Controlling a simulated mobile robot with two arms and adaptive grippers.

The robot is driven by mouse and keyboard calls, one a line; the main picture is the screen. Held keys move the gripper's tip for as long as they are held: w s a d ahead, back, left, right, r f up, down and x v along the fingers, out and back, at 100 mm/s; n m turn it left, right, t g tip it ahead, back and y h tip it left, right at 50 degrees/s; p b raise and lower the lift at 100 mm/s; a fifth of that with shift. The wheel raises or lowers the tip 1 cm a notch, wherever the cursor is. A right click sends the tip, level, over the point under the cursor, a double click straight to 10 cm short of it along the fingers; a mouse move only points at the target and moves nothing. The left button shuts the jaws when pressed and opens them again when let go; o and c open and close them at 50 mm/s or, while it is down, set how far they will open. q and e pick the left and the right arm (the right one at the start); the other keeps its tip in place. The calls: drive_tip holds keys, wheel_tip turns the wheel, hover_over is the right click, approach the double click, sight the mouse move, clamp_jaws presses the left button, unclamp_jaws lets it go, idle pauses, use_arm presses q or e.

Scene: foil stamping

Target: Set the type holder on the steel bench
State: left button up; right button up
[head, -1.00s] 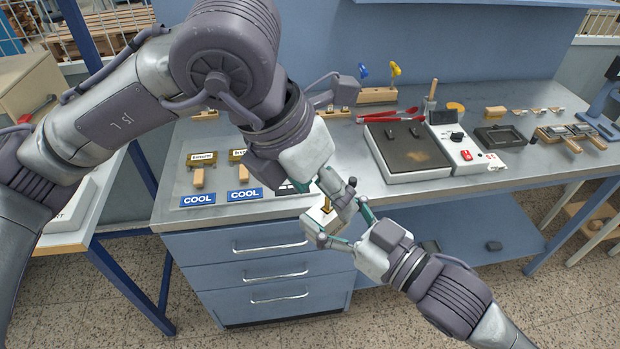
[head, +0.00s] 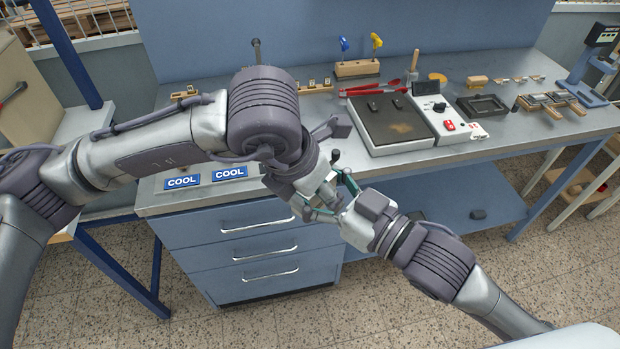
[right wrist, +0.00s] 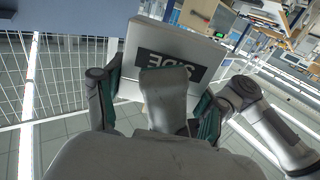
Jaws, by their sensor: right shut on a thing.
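The steel bench (head: 530,131) runs across the head view. My right gripper (head: 340,188) is off its front edge, above the drawers. In the right wrist view, my right gripper (right wrist: 152,92) is shut on a pale block (right wrist: 165,40) with a dark label reading SIDE. I cannot tell whether this block is the type holder. My left gripper (head: 322,197) is right beside the right one, and the two overlap in the head view. Its fingers are too covered to tell open from shut. The held block is hidden in the head view.
Blue COOL labels (head: 229,172) lie at the bench's left, partly behind my left arm. A dark hot plate (head: 397,124) with a control box (head: 447,118) stands mid-bench. Wooden-handled pieces (head: 551,103) lie at right. Bare steel shows along the right front.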

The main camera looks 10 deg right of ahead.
use_arm(q)
drive_tip(key=shift+f, duration=0.1)
use_arm(e)
drive_tip(key=shift+r, duration=0.1)
use_arm(q)
clamp_jaws()
drive_tip(key=shift+d, duration=0.1)
use_arm(e)
drive_tip(key=o, duration=1.6)
